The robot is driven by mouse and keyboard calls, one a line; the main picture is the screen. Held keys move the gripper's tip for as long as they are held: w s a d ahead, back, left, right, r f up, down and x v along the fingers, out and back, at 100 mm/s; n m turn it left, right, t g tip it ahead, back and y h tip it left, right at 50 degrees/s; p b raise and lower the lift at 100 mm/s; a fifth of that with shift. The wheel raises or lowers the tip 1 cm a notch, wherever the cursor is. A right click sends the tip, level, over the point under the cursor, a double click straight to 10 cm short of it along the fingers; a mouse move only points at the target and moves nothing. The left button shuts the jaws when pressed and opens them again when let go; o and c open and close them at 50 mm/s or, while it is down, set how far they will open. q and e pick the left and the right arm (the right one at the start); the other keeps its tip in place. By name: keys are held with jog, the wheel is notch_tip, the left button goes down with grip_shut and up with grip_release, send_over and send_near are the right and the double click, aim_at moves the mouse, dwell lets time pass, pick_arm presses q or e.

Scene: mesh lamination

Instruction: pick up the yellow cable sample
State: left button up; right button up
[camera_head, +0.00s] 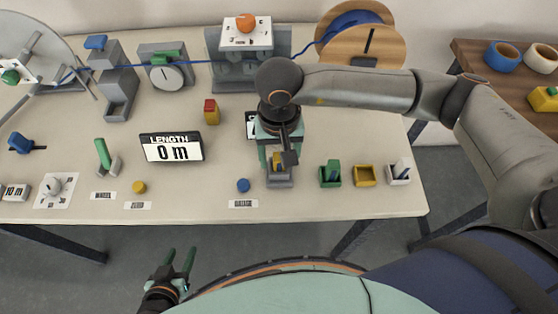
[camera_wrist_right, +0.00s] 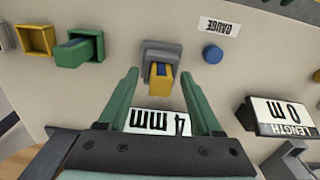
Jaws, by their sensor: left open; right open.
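The yellow cable sample (camera_wrist_right: 160,84), a small yellow block with a blue part on top, sits in a grey holder (camera_wrist_right: 163,50). In the head view the sample (camera_head: 278,158) is partly hidden by my right gripper (camera_head: 279,150). In the right wrist view, the open green fingers of my right gripper (camera_wrist_right: 160,78) stand to either side of the sample, with gaps visible. I cannot tell their exact height relative to it. My left gripper (camera_head: 180,258) is open and empty, in front of the table's near edge.
A green bin (camera_head: 330,183) with a sample, an empty yellow bin (camera_head: 364,182) and a white bin (camera_head: 399,182) stand right of the holder. A blue button (camera_head: 243,185) and the length display (camera_head: 172,148) are left. A cable spool (camera_head: 361,40) stands behind.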

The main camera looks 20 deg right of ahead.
jog(key=shift+c, duration=0.3)
grip_shut()
dwell(0.3)
